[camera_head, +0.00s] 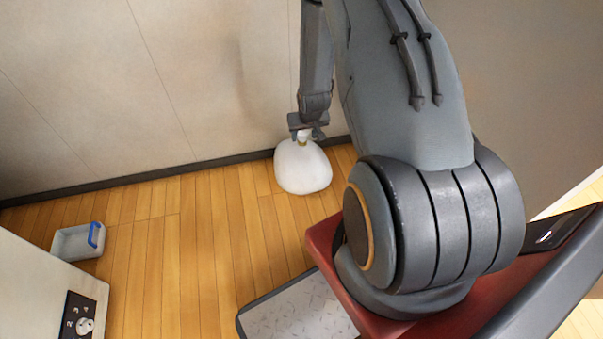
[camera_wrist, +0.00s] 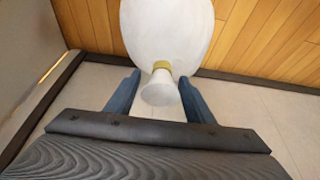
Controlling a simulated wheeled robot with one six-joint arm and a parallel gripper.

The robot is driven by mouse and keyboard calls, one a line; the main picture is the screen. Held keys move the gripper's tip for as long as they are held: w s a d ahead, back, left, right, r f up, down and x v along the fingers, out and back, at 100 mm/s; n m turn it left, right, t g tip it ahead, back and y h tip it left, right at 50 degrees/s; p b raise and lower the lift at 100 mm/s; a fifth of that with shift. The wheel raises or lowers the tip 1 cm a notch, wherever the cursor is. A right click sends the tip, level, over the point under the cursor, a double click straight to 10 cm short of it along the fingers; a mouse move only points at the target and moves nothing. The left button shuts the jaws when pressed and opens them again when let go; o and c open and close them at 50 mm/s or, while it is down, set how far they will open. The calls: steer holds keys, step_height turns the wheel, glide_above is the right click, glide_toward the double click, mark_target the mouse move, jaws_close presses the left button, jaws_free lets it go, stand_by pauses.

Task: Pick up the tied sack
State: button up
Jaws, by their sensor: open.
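The tied sack (camera_head: 303,168) is a white, rounded bag standing upright on the wooden floor beside the wall, in the middle of the head view. In the wrist view the sack (camera_wrist: 165,30) shows at the top, with a yellow tie and a flared white neck pointing toward my gripper. My gripper (camera_wrist: 160,92) is open, with one blue-grey finger on each side of the neck near the tie. In the head view my gripper (camera_head: 304,133) is right at the top of the sack. I cannot tell whether the fingers touch it.
A wall with a dark baseboard (camera_head: 180,170) runs close behind the sack. A grey bin (camera_head: 72,243) with a blue item on its rim stands at the left, near a white cabinet (camera_head: 45,285) with a dark control panel. The floor between bin and sack is clear.

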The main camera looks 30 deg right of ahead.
steer(key=x, duration=0.2)
steer(key=b+x, duration=0.1)
steer(key=x, duration=0.1)
steer(key=b+x, duration=0.1)
steer(key=x, duration=0.2)
steer(key=shift+w+r, duration=0.1)
steer(key=shift+w, duration=0.2)
jaws_close()
steer(key=shift+r, duration=0.1)
stand_by(1.0)
